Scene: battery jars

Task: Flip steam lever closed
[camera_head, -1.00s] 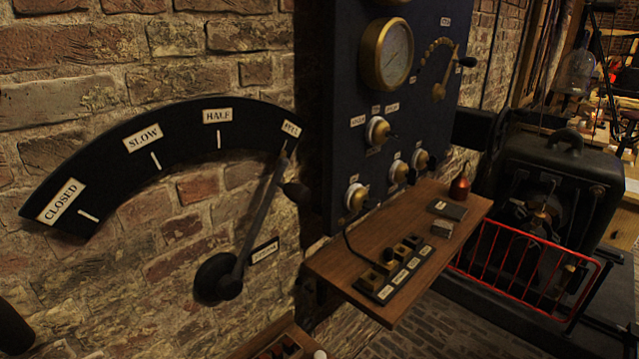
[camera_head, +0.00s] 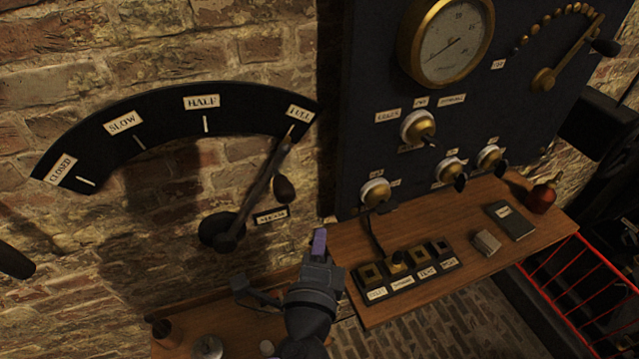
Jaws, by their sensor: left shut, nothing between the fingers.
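The steam lever (camera_head: 255,195) is a dark metal arm on a round pivot low on the brick wall, with a dark knob beside its upper part. It leans up and right, its tip at the FULL mark of the black curved scale (camera_head: 165,110). The scale reads CLOSED, SLOW, HALF and FULL from left to right. A STEAM label (camera_head: 271,215) is right of the pivot. My left gripper (camera_head: 319,243) rises from the bottom centre, fingers together and empty, below and right of the lever and apart from it. My right gripper is not in view.
A dark panel (camera_head: 375,95) with a brass gauge (camera_head: 446,42), knobs and another lever stands right. Below it, a wooden shelf (camera_head: 400,300) holds a labelled block (camera_head: 405,270) and small items. A lower shelf (camera_head: 240,330) holds small pots. A red rack (camera_head: 585,290) is at lower right.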

